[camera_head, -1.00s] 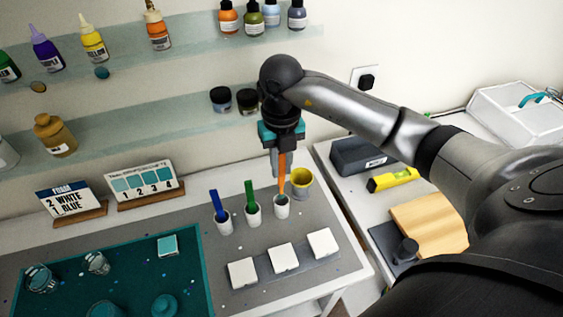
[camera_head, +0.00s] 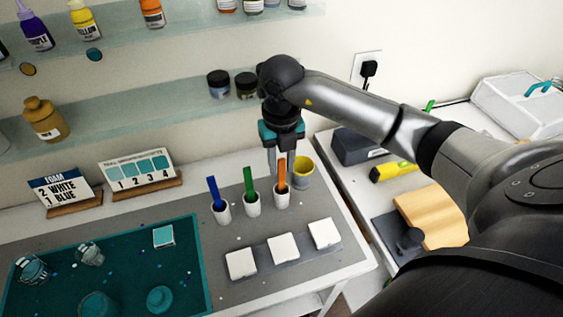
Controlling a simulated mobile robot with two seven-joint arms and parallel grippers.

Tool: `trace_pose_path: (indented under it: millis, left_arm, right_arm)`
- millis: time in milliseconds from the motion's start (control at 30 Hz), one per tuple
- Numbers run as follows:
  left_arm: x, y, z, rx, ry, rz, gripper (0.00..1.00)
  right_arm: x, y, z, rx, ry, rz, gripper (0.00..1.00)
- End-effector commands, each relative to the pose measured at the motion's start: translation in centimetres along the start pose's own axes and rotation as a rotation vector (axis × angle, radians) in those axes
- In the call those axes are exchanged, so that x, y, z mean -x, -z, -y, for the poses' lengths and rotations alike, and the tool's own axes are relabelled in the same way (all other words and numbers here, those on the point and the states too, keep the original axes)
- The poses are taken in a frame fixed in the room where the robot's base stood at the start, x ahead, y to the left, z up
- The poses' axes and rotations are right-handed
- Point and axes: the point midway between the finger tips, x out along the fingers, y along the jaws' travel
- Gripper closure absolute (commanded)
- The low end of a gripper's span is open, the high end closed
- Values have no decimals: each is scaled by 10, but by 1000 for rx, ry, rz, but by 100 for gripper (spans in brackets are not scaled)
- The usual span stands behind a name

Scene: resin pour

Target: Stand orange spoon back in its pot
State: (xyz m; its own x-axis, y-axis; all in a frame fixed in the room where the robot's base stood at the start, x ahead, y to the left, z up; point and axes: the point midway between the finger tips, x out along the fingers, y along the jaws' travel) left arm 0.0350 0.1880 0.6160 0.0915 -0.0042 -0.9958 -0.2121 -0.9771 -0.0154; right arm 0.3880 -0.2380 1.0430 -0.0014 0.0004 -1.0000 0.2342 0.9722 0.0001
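The orange spoon (camera_head: 281,174) stands roughly upright in the rightmost of three white pots (camera_head: 281,199), its lower end hidden inside. My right gripper (camera_head: 281,168) points down over this pot. Its fingers show on either side of the spoon's upper handle, with a gap between them, and look open. Whether a finger still touches the handle is too small to tell. A blue spoon (camera_head: 214,192) and a green spoon (camera_head: 249,183) stand in the other two pots to the left. My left gripper is not in view.
A yellow cup (camera_head: 304,174) stands close behind and right of the orange spoon's pot. White square blocks (camera_head: 283,247) lie in front on a grey strip. A teal mat (camera_head: 190,285) with cups is at left. Shelves (camera_head: 150,100) with bottles run behind the gripper.

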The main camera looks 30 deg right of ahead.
Motion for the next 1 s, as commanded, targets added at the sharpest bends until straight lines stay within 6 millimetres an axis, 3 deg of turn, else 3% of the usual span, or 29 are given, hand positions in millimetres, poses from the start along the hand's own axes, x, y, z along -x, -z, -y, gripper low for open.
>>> trace_pose_path:
  millis: [167, 433, 567, 1000]
  left_arm:
    - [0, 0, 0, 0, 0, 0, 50]
    - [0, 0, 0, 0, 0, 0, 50]
    - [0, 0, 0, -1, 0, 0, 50]
    - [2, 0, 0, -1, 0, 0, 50]
  right_arm:
    - [0, 0, 0, 0, 0, 0, 45]
    - [1, 0, 0, 0, 0, 0, 45]
    - [11, -1, 0, 0, 0, 3, 45]
    - [110, -1, 0, 0, 0, 7, 45]
